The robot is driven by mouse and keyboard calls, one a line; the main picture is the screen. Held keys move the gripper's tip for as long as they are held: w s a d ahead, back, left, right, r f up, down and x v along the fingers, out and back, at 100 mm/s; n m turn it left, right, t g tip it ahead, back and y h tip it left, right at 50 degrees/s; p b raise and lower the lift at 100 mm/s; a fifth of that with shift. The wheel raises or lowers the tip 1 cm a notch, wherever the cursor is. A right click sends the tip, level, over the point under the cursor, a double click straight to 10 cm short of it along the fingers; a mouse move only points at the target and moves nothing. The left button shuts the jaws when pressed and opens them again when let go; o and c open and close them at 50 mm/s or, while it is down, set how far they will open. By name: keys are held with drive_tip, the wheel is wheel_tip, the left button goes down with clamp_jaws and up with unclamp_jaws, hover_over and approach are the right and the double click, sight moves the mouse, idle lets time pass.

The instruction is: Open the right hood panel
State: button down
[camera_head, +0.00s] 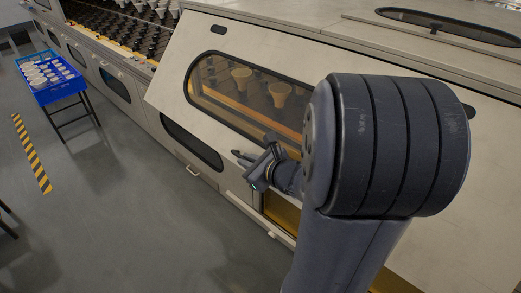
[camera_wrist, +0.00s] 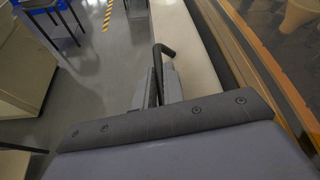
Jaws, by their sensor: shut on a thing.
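The right hood panel (camera_head: 195,45) is a cream sheet with a rounded, dark-framed window on the long machine in the head view. Pale cone-shaped pieces (camera_head: 279,93) show behind its glass. My gripper (camera_head: 246,160) is at the panel's lower edge, below the window. In the wrist view, my gripper (camera_wrist: 157,82) is shut on a dark bent handle (camera_wrist: 167,49), whose end sticks out past the fingers. My own arm hides the right part of the panel and the handle's mounting. How far the panel is raised I cannot tell.
The machine's lower front has a dark oval window (camera_head: 191,141) and a small pull (camera_head: 193,170). A blue tray (camera_head: 52,91) with pale pieces stands on a stand at the left. A yellow-black floor strip (camera_head: 32,152) lies on open grey floor.

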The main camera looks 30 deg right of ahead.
drive_tip(key=s+a+r+m+y+p, duration=0.1)
drive_tip(key=a+r+m+p, duration=0.1)
drive_tip(key=a+r+p, duration=0.2)
drive_tip(key=s+a+r+m+y+p, duration=0.1)
drive_tip(key=a+r+p, duration=0.2)
drive_tip(key=r+p, duration=0.8)
drive_tip(key=shift+s+a+r+m+g+y, duration=0.2)
drive_tip(key=shift+s+a+m+g+y, duration=0.2)
drive_tip(key=c, duration=1.6)
unclamp_jaws()
drive_tip(key=shift+o, duration=0.5)
